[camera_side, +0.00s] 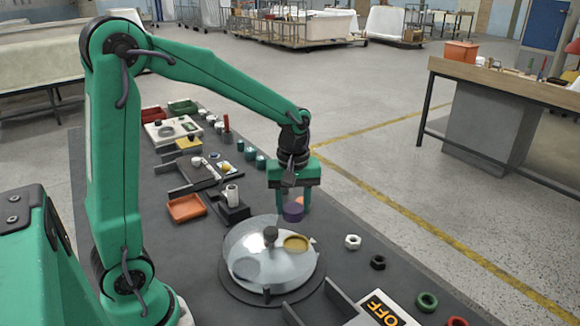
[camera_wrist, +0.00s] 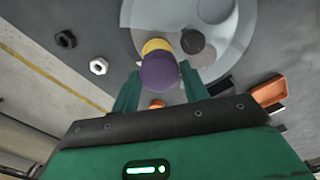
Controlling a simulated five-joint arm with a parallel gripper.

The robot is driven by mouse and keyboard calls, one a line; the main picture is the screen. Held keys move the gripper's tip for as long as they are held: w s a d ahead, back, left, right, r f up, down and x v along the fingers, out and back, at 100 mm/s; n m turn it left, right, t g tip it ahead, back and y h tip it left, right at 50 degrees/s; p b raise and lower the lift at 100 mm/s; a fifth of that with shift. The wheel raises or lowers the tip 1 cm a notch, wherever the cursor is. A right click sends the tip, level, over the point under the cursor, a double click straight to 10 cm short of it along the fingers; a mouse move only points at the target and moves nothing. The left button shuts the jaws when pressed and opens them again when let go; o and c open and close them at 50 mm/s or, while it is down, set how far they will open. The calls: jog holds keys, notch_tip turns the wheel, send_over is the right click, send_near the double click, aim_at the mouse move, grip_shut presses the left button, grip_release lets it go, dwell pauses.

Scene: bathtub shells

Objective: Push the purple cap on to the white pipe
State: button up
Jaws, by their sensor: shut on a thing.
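My gripper (camera_side: 292,200) is shut on the purple cap (camera_side: 293,212) and holds it above the bench, just behind the clear dome. In the wrist view the cap (camera_wrist: 160,72) sits between the two green fingers of the gripper (camera_wrist: 158,88). The white pipe (camera_side: 231,194) stands upright in a black block (camera_side: 234,212) in the side view, left of my gripper and apart from the cap. I cannot make out the pipe clearly in the wrist view.
A clear dome (camera_side: 250,240) with a black knob (camera_side: 270,236) covers a yellow disc (camera_side: 296,243) close in front of the cap. An orange tray (camera_side: 187,208) lies left of the block. A white nut (camera_side: 352,242) and a black nut (camera_side: 378,262) lie right.

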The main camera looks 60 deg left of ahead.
jog(key=a+r+n, duration=0.1)
jog(key=a+n, duration=0.4)
jog(key=a, duration=0.9)
jog(key=n, duration=0.3)
send_over(232, 187)
jog(key=shift+s+r, duration=0.15)
jog(key=shift+r, duration=0.2)
jog(key=shift+f, duration=0.15)
jog(key=shift+d+f, duration=0.1)
jog(key=shift+f, duration=2.05)
jog(key=shift+f, duration=1.1)
dwell(0.3)
jog(key=o, duration=1.5)
jog(key=shift+r, duration=0.15)
